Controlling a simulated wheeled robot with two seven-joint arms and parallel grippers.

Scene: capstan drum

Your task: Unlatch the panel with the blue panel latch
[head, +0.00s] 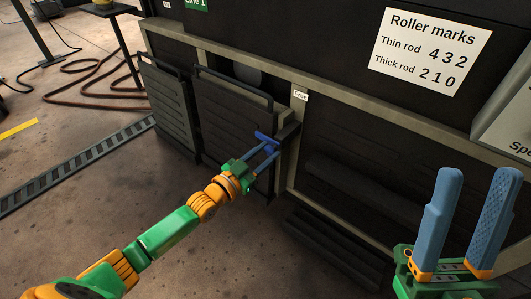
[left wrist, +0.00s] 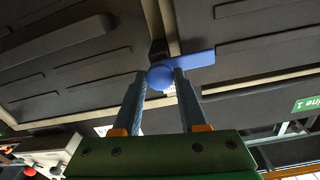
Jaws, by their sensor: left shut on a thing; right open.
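The blue panel latch (head: 265,138) sits at the right edge of a dark ribbed panel (head: 225,115) low on the machine. In the left wrist view the latch (left wrist: 200,60) shows a round hub with a flat bar reaching to the right. My left gripper (head: 268,152) is shut on the latch, its two blue fingers on either side of the round hub; in the left wrist view the fingertips (left wrist: 160,76) touch it. My right gripper (head: 467,185) is open and empty at the lower right, apart from the machine, with its fingers pointing up.
A second dark panel (head: 168,105) stands to the left. A white sign (head: 432,48) headed "Roller marks" hangs upper right. A small label (head: 301,95) is beside the panel. A brown hose (head: 95,92) and a floor grating (head: 70,170) lie at left. The floor before the panel is clear.

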